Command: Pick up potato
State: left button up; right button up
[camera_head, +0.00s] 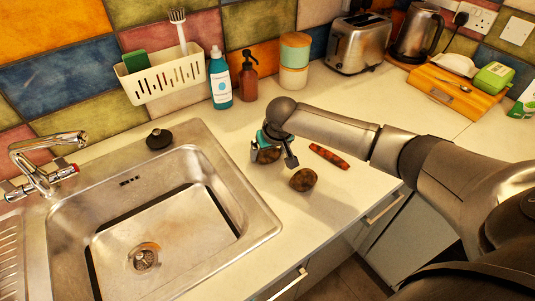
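One brown potato (303,180) lies on the white counter, right of the sink and near the front edge. A second brown, rounded thing (267,156), which looks like a potato, is partly hidden under my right gripper (274,157). The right gripper points down at the counter with its fingers apart, one on each side of this second thing. I cannot tell whether the fingers touch it. The first potato lies just to the right and in front of the gripper, apart from it. My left gripper is not in view.
A reddish-brown, carrot-like piece (329,156) lies beside my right arm. The steel sink (225,190) is at left. A blue bottle (220,79), brown dispenser (249,77), canister (294,66), toaster (357,44) and wooden tray (446,97) stand along the back.

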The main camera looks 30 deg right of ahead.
jog(key=c, duration=0.6)
